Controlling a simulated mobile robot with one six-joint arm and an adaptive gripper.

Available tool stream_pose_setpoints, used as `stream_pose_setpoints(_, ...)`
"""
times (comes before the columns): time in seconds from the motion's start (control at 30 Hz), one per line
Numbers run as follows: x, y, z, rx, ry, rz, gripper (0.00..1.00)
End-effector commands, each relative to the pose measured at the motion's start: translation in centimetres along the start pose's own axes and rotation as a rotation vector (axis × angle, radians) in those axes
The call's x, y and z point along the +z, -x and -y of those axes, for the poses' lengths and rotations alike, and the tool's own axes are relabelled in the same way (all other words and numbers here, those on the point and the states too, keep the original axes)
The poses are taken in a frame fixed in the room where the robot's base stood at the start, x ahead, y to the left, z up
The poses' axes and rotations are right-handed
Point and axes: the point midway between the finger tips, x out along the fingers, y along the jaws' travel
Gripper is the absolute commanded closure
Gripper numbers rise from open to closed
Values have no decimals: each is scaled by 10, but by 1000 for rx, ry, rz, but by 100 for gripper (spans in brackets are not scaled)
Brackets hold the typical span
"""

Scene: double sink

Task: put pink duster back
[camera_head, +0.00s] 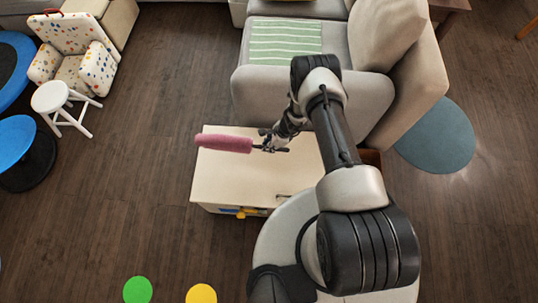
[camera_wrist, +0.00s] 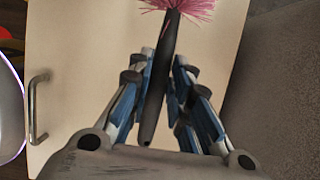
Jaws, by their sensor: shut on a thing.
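The pink duster (camera_head: 224,143) is held over the cream cabinet top, its fluffy pink head pointing left in the head view. In the wrist view its pink bristles (camera_wrist: 178,7) show at the top edge, and its black handle runs down between the fingers. My gripper (camera_head: 272,142) is shut on the black handle; it also shows in the wrist view (camera_wrist: 165,75) with a finger on each side of the handle. The cream cabinet (camera_head: 290,170) lies beneath, its top bare where seen. The far end of the duster's head is outside the wrist view.
A grey sofa (camera_head: 262,95) with a green striped cloth (camera_head: 285,42) stands behind the cabinet. A metal handle (camera_wrist: 36,108) is on the cabinet's left in the wrist view. A white stool (camera_head: 52,97) and spotted armchair (camera_head: 78,50) stand far left. Open wooden floor (camera_head: 130,190) lies left of the cabinet.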

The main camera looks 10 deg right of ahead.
Motion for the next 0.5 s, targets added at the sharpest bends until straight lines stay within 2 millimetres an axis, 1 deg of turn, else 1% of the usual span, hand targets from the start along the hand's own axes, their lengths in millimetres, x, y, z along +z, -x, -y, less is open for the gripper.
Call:
stream_pose_setpoints(0.03,-6,-16,0,1,-2,0,100)
stream_pose_setpoints(0.1,-10,-27,0,0,0,1,100)
stream_pose_setpoints(0.2,-14,-36,1,-1,-1,1,100)
stream_pose_setpoints(0.37,-17,-44,1,-1,-1,1,100)
stream_pose_setpoints(0.5,-24,-63,1,0,-1,2,100)
